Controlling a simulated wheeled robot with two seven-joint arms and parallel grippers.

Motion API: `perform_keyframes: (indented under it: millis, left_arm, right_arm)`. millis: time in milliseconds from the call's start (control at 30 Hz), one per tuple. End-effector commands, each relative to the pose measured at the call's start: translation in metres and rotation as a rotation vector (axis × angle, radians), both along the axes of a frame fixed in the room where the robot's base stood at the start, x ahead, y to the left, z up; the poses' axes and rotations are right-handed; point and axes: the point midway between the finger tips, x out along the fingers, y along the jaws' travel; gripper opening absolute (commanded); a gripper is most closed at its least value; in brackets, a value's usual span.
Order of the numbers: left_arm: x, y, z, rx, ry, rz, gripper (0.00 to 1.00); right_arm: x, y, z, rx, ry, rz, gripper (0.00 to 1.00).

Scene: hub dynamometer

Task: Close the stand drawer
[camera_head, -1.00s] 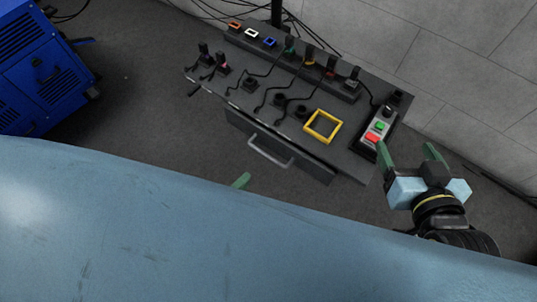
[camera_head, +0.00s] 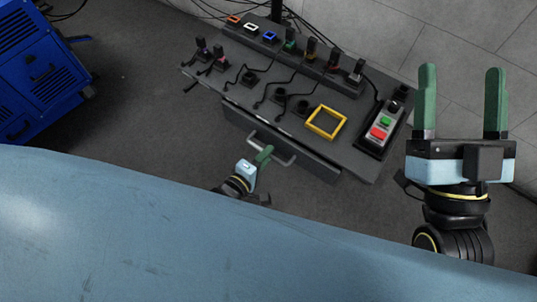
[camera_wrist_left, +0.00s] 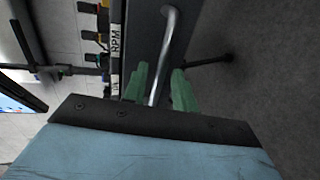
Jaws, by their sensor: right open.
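The stand drawer (camera_head: 310,162) is a dark drawer that juts out a little from the front of the stand (camera_head: 355,160). Its grey bar handle (camera_head: 284,160) shows in the head view, partly covered by my left gripper (camera_head: 264,156). In the left wrist view the handle (camera_wrist_left: 170,40) runs between the two green fingers of my left gripper (camera_wrist_left: 160,88), which look apart with the bar between them. Whether they touch it is unclear. My right gripper (camera_head: 460,102) is open and empty, right of the stand.
The stand top carries a yellow square frame (camera_head: 326,122), a control box with red and green buttons (camera_head: 382,125), and several cables and connectors. A blue cabinet (camera_head: 40,75) stands at the left. A light blue surface (camera_head: 200,240) fills the foreground.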

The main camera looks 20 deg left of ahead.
Motion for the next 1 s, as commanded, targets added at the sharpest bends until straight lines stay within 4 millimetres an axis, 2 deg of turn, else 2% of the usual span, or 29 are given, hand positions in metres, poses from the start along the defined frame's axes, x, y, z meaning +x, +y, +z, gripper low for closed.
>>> perform_keyframes:
  millis: [200,500,533,733,1000]
  left_arm:
    - [0.0132,-0.0048,-0.0030,-0.001,-0.002,0.000,0.28]
    - [0.0145,-0.0054,-0.0026,0.000,-0.001,0.000,0.28]
    - [0.0145,-0.0054,-0.0026,0.000,-0.001,0.000,0.26]
    - [0.0143,-0.0054,-0.0027,0.000,-0.001,0.000,0.00]
    - [0.0142,-0.0054,-0.0027,0.000,-0.001,0.000,0.00]
  right_arm:
    - [-0.0062,-0.0017,0.0049,0.024,-0.082,0.000,0.72]
    - [-0.0073,-0.0020,0.0068,0.028,-0.093,-0.001,0.72]
    - [-0.0073,-0.0020,0.0068,0.028,-0.093,-0.001,0.72]
    - [-0.0072,-0.0020,0.0067,0.027,-0.092,-0.001,0.72]
    - [-0.0072,-0.0020,0.0068,0.027,-0.092,-0.001,0.72]
